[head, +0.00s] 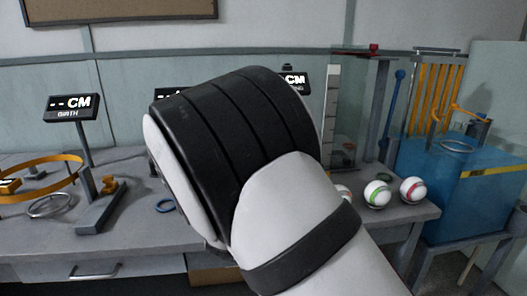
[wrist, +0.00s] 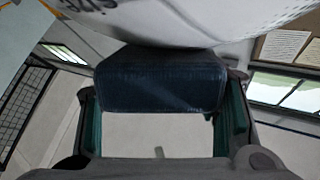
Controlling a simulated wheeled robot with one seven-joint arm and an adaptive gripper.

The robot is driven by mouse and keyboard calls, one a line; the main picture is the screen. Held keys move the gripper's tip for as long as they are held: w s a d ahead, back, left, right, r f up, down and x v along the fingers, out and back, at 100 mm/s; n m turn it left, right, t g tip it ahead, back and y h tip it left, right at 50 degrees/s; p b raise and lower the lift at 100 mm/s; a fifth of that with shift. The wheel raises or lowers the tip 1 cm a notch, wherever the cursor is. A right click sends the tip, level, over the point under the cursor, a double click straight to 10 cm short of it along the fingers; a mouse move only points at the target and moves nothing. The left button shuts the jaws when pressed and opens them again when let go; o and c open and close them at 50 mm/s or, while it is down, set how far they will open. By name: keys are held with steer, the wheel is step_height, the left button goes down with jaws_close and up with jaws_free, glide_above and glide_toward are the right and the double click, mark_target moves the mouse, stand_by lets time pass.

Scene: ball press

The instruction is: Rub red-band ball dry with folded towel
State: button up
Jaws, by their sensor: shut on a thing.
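A dark blue folded towel (wrist: 160,80) is clamped between the two fingers of my gripper (wrist: 160,112) in the wrist view. A large white curved surface (wrist: 190,22) with dark lettering and fine texture fills the top of that view, against or just beyond the towel. It looks like a ball seen close; no coloured band shows on it, and contact is unclear. In the head view my arm hides the gripper and towel. A white ball with a pinkish-red band (head: 412,190) rests at the table's right end. Another ball (head: 343,192), with a reddish mark, is mostly hidden.
A green-band ball (head: 377,194) sits on the grey table (head: 120,225). At left are a girth display (head: 70,108) and an orange ring (head: 40,178). A blue water tank (head: 450,195) stands at right. A clear upright press (head: 355,110) stands behind the balls.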

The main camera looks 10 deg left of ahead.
steer(key=shift+s+a, duration=0.2)
steer(key=shift+a, duration=0.5)
steer(key=shift+s+a, duration=0.2)
steer(key=shift+a, duration=0.45)
steer(key=s+d+r+p, duration=0.1)
steer(key=s+r+p, duration=0.1)
steer(key=s+r, duration=0.2)
steer(key=shift+r, duration=0.2)
stand_by(0.5)
